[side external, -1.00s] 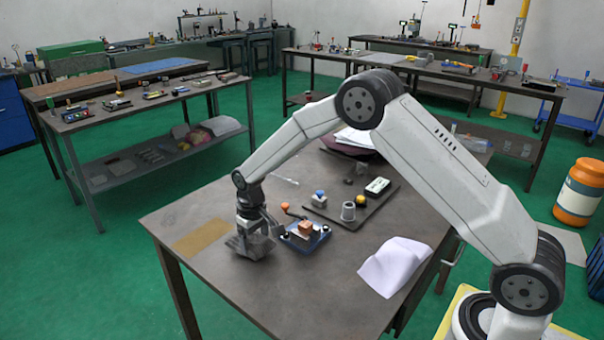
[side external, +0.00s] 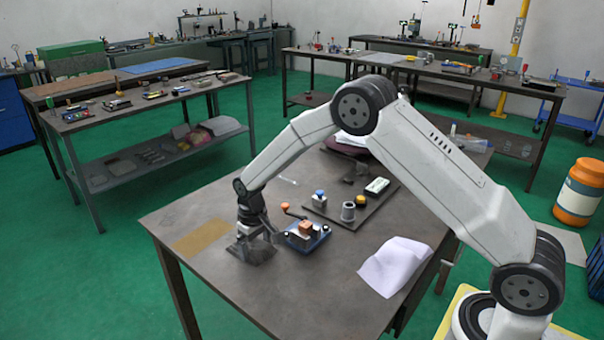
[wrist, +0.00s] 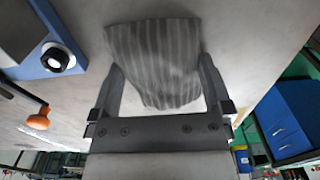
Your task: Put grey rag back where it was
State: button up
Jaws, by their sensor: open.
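The grey rag (side external: 251,254) lies on the tabletop left of the blue-based chuck fixture, below my gripper (side external: 257,238). In the wrist view the striped rag (wrist: 155,58) spreads between and beyond the two fingers. My gripper (wrist: 160,72) is open, with a finger on each side of the rag. The chuck fixture (side external: 306,236) with its orange-knobbed handle (side external: 286,207) stands just right of the rag. In the wrist view the fixture's blue base (wrist: 58,45) is at upper left. Whether the fingers touch the rag is unclear.
A dark tray (side external: 340,214) with a grey cup (side external: 348,211) and small parts sits behind the fixture. A white cloth or paper (side external: 396,266) lies at the right front. A tan patch (side external: 203,238) marks the table left of the rag. The front middle is clear.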

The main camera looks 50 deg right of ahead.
aim_at(256, 243)
notch_tip(256, 243, up, 12)
jog(key=shift+r, duration=0.15)
dwell(0.6)
dwell(0.5)
jog(key=s+d+f+t, duration=0.1)
jog(key=s+d+t, duration=0.1)
jog(key=s, duration=2.2)
jog(key=shift+s+f+t, duration=0.25)
jog(key=shift+f+t, duration=0.05)
jog(key=shift+f, duration=0.05)
